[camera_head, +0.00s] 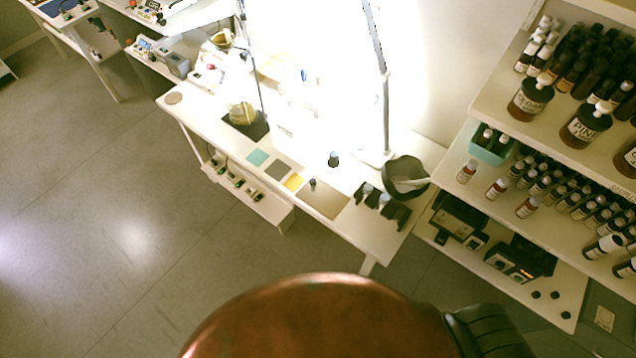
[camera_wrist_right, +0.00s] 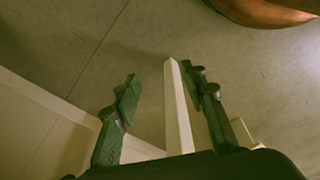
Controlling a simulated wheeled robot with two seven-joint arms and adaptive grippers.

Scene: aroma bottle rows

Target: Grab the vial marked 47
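I cannot make out the number 47 on any vial. Several small amber vials with white labels stand in rows on the middle shelf (camera_head: 462,196) at the right of the head view. A few stand apart at its front, among them a left one (camera_head: 467,172), a middle one (camera_head: 497,188) and a right one (camera_head: 528,207). My right gripper (camera_wrist_right: 160,82) is open in the right wrist view, with nothing between its fingers; floor and a pale narrow post show beyond it. My left gripper is in neither view.
A large copper rounded object (camera_head: 310,320) fills the bottom of the head view. A white workbench (camera_head: 345,235) holds a dark bowl (camera_head: 405,176), small dark bottles and coloured squares. Large labelled bottles, including PINE (camera_head: 585,128), stand on the upper shelf. Floor (camera_head: 130,240) at left is clear.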

